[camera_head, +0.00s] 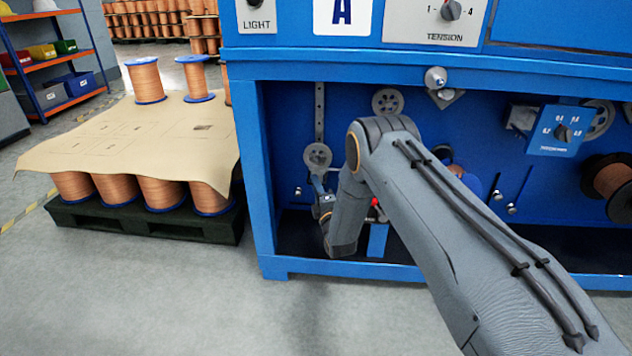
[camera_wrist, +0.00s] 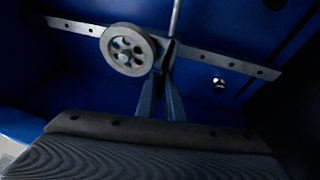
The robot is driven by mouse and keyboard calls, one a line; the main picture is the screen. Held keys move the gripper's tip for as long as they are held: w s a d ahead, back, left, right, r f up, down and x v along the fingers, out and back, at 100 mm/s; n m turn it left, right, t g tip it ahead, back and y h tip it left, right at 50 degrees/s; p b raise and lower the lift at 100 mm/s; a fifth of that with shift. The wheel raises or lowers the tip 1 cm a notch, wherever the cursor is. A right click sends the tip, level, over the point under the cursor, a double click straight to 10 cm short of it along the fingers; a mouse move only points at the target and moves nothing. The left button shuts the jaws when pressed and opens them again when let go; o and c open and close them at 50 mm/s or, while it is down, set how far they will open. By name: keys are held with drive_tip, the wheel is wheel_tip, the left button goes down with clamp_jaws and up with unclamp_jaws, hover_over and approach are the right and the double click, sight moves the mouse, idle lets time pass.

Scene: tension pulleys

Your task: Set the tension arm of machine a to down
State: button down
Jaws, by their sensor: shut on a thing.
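Machine A is the blue cabinet with the "A" plate (camera_head: 342,14). In its open bay, a grey pulley wheel (camera_head: 318,156) sits by a perforated upright rail (camera_head: 320,110). My gripper (camera_head: 318,180) is just below this wheel, partly hidden by my arm. In the wrist view, my gripper (camera_wrist: 168,50) is shut on a thin metal rod (camera_wrist: 176,18), which looks like the tension arm. The spoked pulley wheel (camera_wrist: 127,49) is right beside the fingertips, in front of the perforated rail (camera_wrist: 220,64). The full length and angle of the tension arm cannot be told.
A second pulley (camera_head: 387,102) and a tension dial box (camera_head: 562,130) are in the bay to the right. The cabinet's left post (camera_head: 258,180) stands close to my gripper. A pallet (camera_head: 150,222) of copper spools is on the left; grey floor is clear in front.

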drive_tip(key=shift+s+a+f, duration=0.1)
drive_tip(key=shift+a+f, duration=0.05)
drive_tip(key=shift+a, duration=0.15)
drive_tip(key=c, duration=1.9)
unclamp_jaws()
drive_tip(key=shift+a+f, duration=0.1)
drive_tip(key=shift+f, duration=0.05)
drive_tip(key=shift+d, duration=0.35)
drive_tip(key=p+v, duration=0.2)
drive_tip(key=v, duration=0.5)
drive_tip(key=shift+s, duration=0.3)
